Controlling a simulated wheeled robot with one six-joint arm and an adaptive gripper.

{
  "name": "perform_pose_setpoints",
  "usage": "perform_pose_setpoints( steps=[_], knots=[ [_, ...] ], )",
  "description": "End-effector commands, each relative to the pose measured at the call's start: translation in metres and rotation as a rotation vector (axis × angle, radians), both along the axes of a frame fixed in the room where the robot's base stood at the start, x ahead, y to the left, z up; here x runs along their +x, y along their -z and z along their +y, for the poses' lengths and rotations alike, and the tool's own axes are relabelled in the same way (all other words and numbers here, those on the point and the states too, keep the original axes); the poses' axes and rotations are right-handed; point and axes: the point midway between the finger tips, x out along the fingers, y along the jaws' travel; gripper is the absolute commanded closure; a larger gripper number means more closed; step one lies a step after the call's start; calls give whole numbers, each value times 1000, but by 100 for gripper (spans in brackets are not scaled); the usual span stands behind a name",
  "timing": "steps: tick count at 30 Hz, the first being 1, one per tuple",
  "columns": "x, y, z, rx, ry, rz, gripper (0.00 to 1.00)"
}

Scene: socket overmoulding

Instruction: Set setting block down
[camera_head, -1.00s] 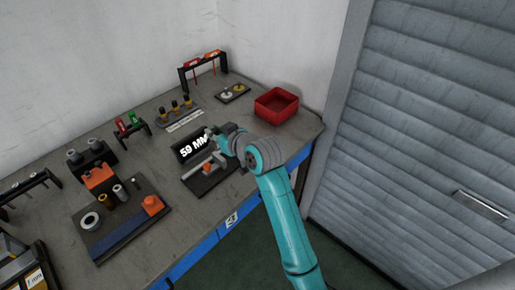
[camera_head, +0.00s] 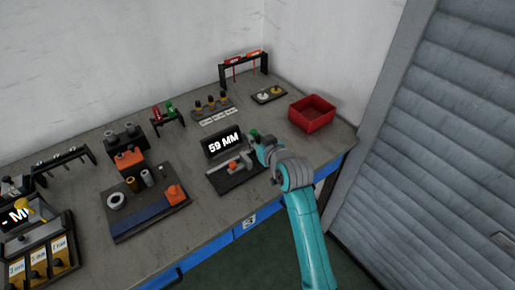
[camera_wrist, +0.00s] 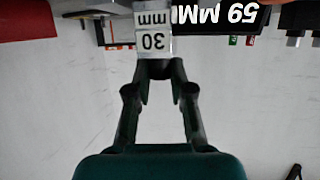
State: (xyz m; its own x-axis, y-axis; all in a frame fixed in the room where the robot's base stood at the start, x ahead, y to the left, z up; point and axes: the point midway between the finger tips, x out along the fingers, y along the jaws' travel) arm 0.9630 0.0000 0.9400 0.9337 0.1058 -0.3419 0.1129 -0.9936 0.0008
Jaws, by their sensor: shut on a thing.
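The setting block (camera_wrist: 153,42), a pale metal block marked "30 mm", is between the fingertips of my gripper (camera_wrist: 157,68) in the wrist view. My gripper is shut on it; the label appears upside down. In the head view my gripper (camera_head: 256,137) is above the bench just right of the black "59 MM" display (camera_head: 223,143). The block cannot be made out clearly there. The measuring stand (camera_head: 228,182), with a grey slide and an orange part, lies in front of the display, left of my gripper.
A red bin (camera_head: 312,115) stands to the right. A small dark tray (camera_head: 269,95) with round parts and a rack (camera_head: 243,67) are behind. A tray with rings and orange blocks (camera_head: 147,221) is to the left. Bare bench lies between my gripper and the bin.

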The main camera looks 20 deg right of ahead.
Motion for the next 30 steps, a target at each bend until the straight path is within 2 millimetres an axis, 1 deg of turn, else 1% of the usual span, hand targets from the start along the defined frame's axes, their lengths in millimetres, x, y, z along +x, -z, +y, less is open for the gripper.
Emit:
perform_pose_setpoints(
  steps=[2, 10, 21, 22, 23, 24, 25, 30],
  knots=[
    [0, 5, 0, 0, 0, 1, 100],
    [0, 36, 0, 2, 0, 0, 100],
    [0, 40, 0, 1, 0, -1, 100],
    [0, 41, 0, 1, 0, 1, 76],
    [0, 41, 0, 1, 0, 1, 69],
    [0, 41, 0, 1, 0, 1, 59],
    [0, 41, 0, 1, 0, 1, 53],
    [0, 40, 0, 1, 0, 1, 53]
  ],
)
